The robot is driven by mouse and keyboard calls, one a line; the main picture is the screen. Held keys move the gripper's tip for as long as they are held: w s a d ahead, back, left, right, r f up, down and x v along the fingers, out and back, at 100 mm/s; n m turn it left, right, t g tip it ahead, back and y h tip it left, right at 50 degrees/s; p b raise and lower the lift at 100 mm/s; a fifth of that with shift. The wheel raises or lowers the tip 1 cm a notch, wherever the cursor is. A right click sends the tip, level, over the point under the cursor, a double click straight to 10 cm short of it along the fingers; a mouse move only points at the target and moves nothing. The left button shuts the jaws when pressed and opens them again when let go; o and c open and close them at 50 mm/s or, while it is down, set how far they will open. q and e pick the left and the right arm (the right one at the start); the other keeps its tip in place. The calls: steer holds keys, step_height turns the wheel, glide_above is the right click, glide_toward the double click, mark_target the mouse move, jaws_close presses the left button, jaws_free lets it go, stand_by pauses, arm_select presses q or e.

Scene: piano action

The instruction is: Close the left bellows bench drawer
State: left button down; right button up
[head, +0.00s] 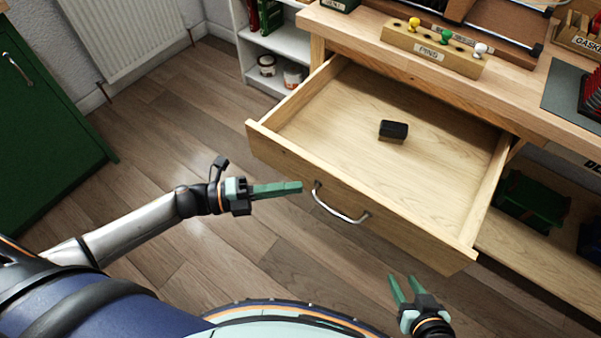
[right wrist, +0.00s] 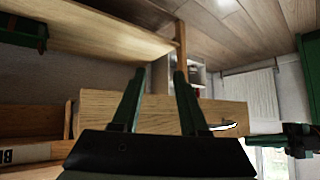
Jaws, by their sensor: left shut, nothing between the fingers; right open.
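The wooden drawer (head: 350,166) is pulled well out of the workbench in the head view, with a dark block with a tan base (head: 393,131) lying inside. Its curved metal handle (head: 340,205) is on the front panel. My left gripper (head: 300,187) is shut and empty, its fingertips by the front panel just left of the handle; I cannot tell whether they touch it. My right gripper (head: 398,280) is open and empty, in front of the drawer's right part. In the right wrist view the drawer front (right wrist: 160,112) shows beyond the open fingers, with the handle (right wrist: 226,126) at right.
The workbench top (head: 540,108) carries a block marked PINS (head: 430,52) with coloured pins. A lower shelf with green items (head: 530,200) is at right. A white shelf unit (head: 265,45), a radiator (head: 125,35) and a green cabinet (head: 45,125) stand behind and left. Floor is clear at left.

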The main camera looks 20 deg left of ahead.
mark_target(320, 172)
arm_select(q)
steer(key=w, duration=0.1)
steer(key=w+d, duration=0.1)
steer(key=w, duration=0.1)
steer(key=shift+w+d+b, duration=0.15)
steer(key=shift+w+b, duration=0.15)
steer(key=shift+w, duration=0.15)
arm_select(e)
steer(key=shift+w+d+r+t, duration=0.15)
steer(key=shift+w+r+t, duration=0.15)
steer(key=shift+w+r, duration=0.05)
